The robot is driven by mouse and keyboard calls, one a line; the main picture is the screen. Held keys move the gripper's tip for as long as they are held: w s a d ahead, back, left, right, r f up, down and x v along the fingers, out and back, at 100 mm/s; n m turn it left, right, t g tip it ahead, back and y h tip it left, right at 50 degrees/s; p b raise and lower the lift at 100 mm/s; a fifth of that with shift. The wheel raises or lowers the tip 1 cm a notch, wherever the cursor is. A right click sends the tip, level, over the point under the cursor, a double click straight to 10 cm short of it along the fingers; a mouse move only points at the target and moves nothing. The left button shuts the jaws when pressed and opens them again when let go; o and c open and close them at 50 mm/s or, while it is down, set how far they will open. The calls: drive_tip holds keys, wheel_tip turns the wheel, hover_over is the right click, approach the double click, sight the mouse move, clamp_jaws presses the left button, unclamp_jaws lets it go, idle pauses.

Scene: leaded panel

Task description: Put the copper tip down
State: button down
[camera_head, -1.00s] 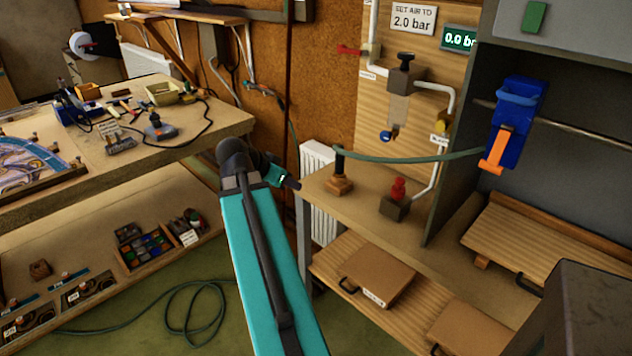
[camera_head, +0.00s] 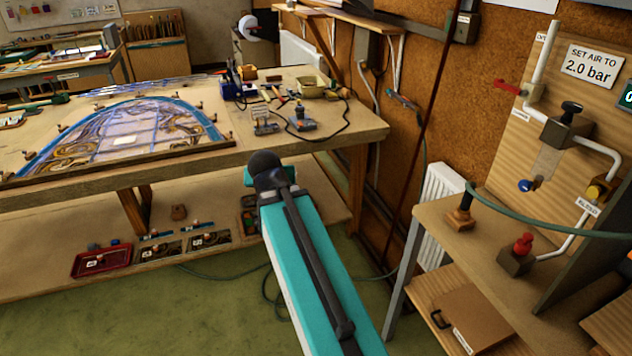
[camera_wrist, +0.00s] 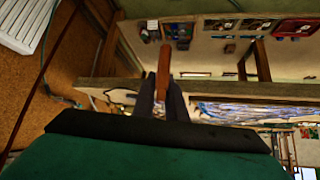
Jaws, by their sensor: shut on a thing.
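In the wrist view a reddish-brown bar, which I take for the copper tip (camera_wrist: 163,68), stands between the two dark fingers of my gripper (camera_wrist: 162,101). The fingers are shut on it, and it points away from the wrist. It passes in front of the workbench edge in that view, with no visible contact with the bench. In the head view my own arm hides the gripper and the tip. The workbench (camera_head: 300,148) lies ahead, beyond the arm's far end.
A leaded panel (camera_head: 125,135) covers the bench's left part. Several tools and a grey device (camera_head: 303,124) with a cable are at its right. A red tray (camera_head: 101,260) is on the lower shelf. An air-line board (camera_head: 528,150) and side bench (camera_head: 436,215) stand right.

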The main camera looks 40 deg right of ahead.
drive_tip(key=w+a+r+n+y+p, duration=0.1)
drive_tip(key=w+a+r+n+y, duration=0.1)
drive_tip(key=a, duration=0.8)
drive_tip(key=w+a+r+n+t+y+p, duration=0.1)
drive_tip(key=w+a+r+n+y, duration=0.1)
drive_tip(key=a, duration=0.8)
drive_tip(key=shift+w+r+n+y+p, duration=0.2)
drive_tip(key=shift+w+n+y+p, duration=0.15)
drive_tip(key=shift+w+n, duration=0.55)
drive_tip(key=shift+s, duration=0.2)
